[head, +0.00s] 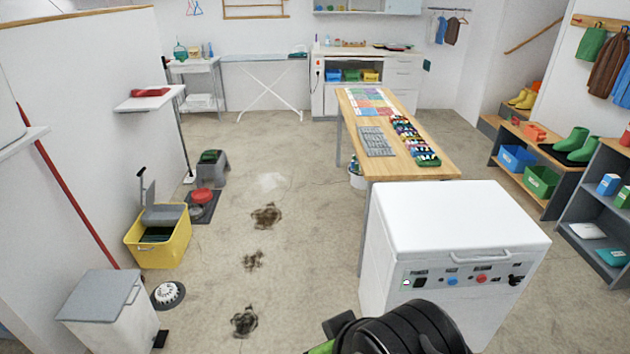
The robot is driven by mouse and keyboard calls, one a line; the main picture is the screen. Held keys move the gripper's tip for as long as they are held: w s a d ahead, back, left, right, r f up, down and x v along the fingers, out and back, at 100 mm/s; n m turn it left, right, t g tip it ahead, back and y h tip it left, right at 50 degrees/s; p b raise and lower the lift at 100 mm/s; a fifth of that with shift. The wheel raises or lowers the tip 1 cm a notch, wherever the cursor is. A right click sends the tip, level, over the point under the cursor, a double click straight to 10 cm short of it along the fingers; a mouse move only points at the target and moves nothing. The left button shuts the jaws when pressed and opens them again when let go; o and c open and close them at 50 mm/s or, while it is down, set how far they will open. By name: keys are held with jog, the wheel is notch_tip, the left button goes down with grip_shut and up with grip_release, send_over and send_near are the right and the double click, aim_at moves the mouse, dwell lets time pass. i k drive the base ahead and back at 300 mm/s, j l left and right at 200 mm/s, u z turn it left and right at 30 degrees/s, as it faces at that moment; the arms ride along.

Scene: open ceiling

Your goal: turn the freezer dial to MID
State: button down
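The freezer (455,215) is a white chest with a closed lid and a pale handle, at the right front in the head view. Its front panel carries a dark square fitting (420,282), a blue round knob (452,281), a red round knob (482,278) and a black fitting (515,280). Markings are too small to read, so I cannot tell which is the dial or where it points. A black rounded part of my arm is at the bottom edge, in front of the freezer's lower front. My gripper's fingers do not show.
A wooden table (435,167) with trays stands just behind the freezer. Shelves (600,210) stand to the right. A grey-lidded white bin (110,305) and a yellow crate (165,248) are at left. The floor (310,230) between is open, with dark stains.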

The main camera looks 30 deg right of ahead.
aim_at(514, 282)
jog(key=z, duration=1.8)
jog(key=k+l, duration=0.05)
